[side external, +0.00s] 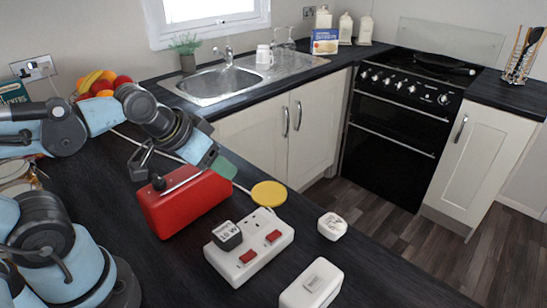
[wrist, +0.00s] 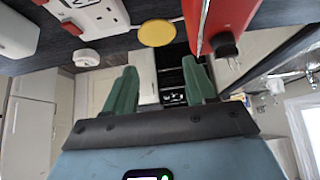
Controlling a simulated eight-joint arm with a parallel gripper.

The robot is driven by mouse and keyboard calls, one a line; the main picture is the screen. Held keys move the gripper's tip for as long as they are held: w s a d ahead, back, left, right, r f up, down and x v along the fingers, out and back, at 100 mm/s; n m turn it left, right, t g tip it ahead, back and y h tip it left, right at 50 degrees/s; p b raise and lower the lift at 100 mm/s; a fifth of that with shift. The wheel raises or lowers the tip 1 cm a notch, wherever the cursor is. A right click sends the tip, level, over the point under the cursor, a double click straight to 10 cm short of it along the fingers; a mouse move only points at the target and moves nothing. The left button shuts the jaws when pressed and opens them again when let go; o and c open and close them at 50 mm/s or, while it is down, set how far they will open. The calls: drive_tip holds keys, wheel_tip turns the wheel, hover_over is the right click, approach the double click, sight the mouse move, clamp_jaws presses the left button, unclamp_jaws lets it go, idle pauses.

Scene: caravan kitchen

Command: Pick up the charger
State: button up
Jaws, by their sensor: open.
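The charger (side external: 227,235) is a small black block with white lettering. It sits on the left part of a white power strip (side external: 262,252) with red switches. In the wrist view the power strip (wrist: 92,14) is at the top left edge, and the charger cannot be made out clearly there. My gripper (side external: 225,172) is behind and above the red box, up and left of the power strip in the side view. Its two green fingers (wrist: 161,78) are spread in the wrist view with nothing between them. It is apart from the charger.
A red box (side external: 185,203) with a dark knob stands between my arm and the power strip. A yellow disc (side external: 269,194), a white round device (side external: 332,226) and a white box (side external: 311,284) surround the strip. A fruit bowl (side external: 100,84) is at the back left. The counter's right edge drops to the floor.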

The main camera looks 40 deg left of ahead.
drive_tip(key=o, duration=0.6)
drive_tip(key=shift+c, duration=0.2)
wheel_tip(320, 180, up, 3)
drive_tip(key=g, duration=0.7)
hover_over(226, 231)
drive_tip(key=shift+f, duration=6.1)
